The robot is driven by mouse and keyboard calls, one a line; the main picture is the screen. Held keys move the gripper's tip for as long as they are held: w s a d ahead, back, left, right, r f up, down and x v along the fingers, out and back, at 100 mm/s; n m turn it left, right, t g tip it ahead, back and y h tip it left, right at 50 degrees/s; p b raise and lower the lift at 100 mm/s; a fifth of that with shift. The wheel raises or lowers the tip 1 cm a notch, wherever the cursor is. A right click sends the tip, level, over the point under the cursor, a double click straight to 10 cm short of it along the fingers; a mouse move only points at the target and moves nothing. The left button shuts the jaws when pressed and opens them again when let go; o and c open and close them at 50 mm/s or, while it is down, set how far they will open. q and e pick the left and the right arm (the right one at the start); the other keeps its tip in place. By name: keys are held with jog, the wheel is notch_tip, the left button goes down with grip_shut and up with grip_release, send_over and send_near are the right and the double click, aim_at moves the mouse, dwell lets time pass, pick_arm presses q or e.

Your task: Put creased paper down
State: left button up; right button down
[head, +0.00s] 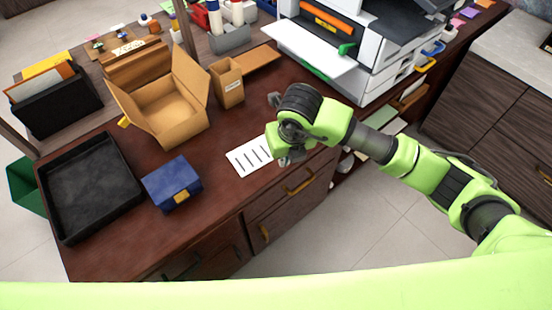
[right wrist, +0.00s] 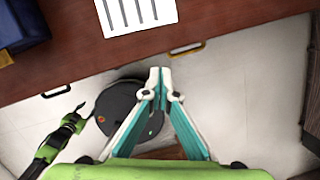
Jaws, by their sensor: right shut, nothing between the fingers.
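The creased paper (head: 245,160), a white sheet with dark stripes, lies on the brown desk near its front edge in the head view. In the right wrist view the paper (right wrist: 137,12) shows at the top, cut by the frame edge. My right gripper (head: 287,160) is at the right side of the paper in the head view. In the right wrist view its fingertips (right wrist: 158,76) meet, empty, and appear in front of the desk edge, apart from the paper.
A blue box (head: 172,184) and a black tray (head: 90,187) stand left of the paper. An open cardboard box (head: 168,105) and a small brown holder (head: 228,84) are behind. A printer (head: 330,55) stands at the back right. Bare desk surrounds the paper.

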aim_at(275, 164)
jog(key=p+x, duration=0.2)
jog(key=x, duration=0.7)
jog(key=shift+s, duration=0.15)
jog(key=w, duration=0.1)
jog(key=w+a+p, duration=0.1)
jog(key=shift+w+f, duration=0.3)
jog(key=shift+w+a+f, duration=0.1)
jog(key=shift+w+a, duration=0.05)
jog(key=shift+w, duration=0.6)
jog(key=w+b, duration=0.1)
jog(key=b, duration=0.1)
jog(key=w+a+b, duration=0.1)
jog(key=w+b, duration=0.2)
jog(key=b, duration=0.1)
jog(key=shift+w+a+f, duration=0.15)
jog(key=shift+w+f, duration=0.15)
jog(key=shift+w+a+r+b, duration=0.1)
jog(key=shift+w+r+b, duration=0.05)
jog(key=shift+w+b, duration=0.35)
jog(key=shift+w+r, duration=0.15)
